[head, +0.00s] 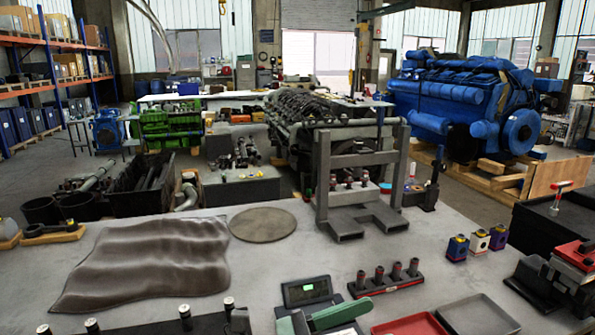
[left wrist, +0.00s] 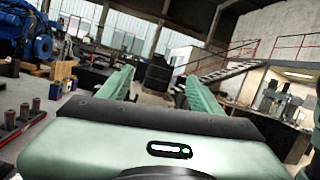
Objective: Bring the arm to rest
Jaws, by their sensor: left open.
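My left gripper (head: 338,309) shows at the bottom edge of the head view, over the front of the grey workbench (head: 255,268). Its two pale green fingers are apart. In the left wrist view the gripper (left wrist: 160,76) is open, with nothing between its fingers. The rest of the left arm is mostly out of the frame. My right gripper is not in either view.
A device with a display (head: 307,291) stands just behind the left gripper. A press frame (head: 403,165) stands behind. The dark mat (head: 140,262) lies left.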

